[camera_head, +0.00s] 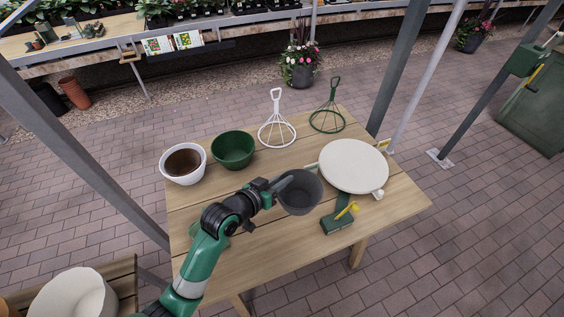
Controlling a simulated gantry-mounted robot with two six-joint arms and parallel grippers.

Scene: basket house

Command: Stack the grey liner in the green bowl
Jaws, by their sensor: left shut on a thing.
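The grey liner (300,196) is a dark grey, round, open cup at the middle right of the wooden table. My left gripper (284,184) reaches it from the left and is shut on its left rim. I cannot tell whether the liner is lifted or rests on the table. The green bowl (233,150) stands upright at the back left of the table, apart from the liner, and looks empty inside. My right gripper is out of view.
A white pot (196,154) with brown content stands left of the bowl. White (277,128) and green (327,119) wire stands are behind. A round cream disc (353,166) and a green box with a yellow part (339,219) lie right. The front table area is clear.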

